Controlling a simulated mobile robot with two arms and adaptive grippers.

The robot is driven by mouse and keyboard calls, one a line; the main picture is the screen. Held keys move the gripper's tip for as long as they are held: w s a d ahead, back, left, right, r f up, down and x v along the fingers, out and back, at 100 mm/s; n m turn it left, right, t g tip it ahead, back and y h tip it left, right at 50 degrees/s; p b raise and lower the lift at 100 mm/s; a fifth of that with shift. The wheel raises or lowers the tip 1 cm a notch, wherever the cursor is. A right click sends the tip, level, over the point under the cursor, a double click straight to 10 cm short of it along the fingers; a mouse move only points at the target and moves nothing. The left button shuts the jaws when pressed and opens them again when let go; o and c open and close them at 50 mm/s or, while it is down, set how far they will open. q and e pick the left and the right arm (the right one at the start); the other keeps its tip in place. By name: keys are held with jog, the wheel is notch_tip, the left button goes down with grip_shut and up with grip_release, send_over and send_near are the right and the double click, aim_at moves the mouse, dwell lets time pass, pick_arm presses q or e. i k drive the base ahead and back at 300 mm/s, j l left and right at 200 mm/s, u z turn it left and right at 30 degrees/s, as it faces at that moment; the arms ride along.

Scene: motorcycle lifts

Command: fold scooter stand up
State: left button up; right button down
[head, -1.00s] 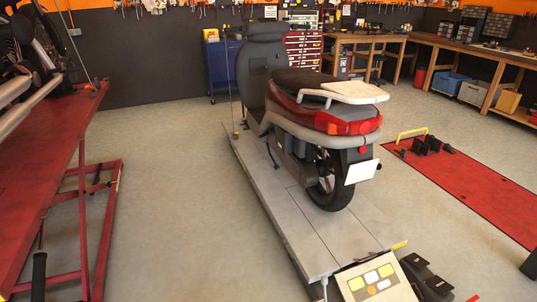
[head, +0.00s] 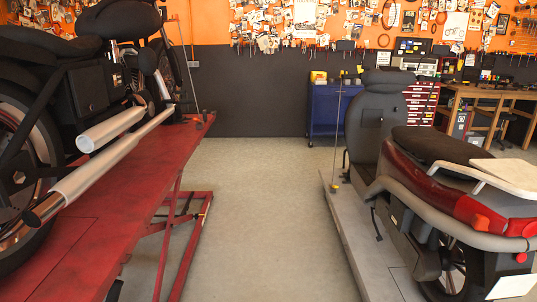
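The dark red and grey scooter (head: 445,185) is at the right edge in the head view, upright on a low grey lift platform (head: 352,245). Its rear is toward me and its tail is cut off by the frame. A thin dark stand (head: 376,224) shows on its left side, below the footboard. It slants down toward the platform; whether its tip touches is too small to tell. Neither of my grippers is in view.
A motorcycle (head: 85,80) stands on a raised red lift (head: 95,235) at the left. Clear floor (head: 265,220) lies between the lifts. A blue cabinet (head: 325,112), red drawer chest (head: 420,103) and wooden workbench (head: 490,93) stand at the back.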

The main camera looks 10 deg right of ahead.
aim_at(378, 238)
jog(key=i, duration=2.15)
jog(key=i+j+z, duration=0.15)
jog(key=i+z, duration=0.25)
jog(key=i, duration=0.15)
jog(key=i+j+z, duration=0.4)
jog(key=i, duration=0.15)
jog(key=i+j+z, duration=0.8)
jog(key=i+j, duration=0.1)
jog(key=j, duration=0.05)
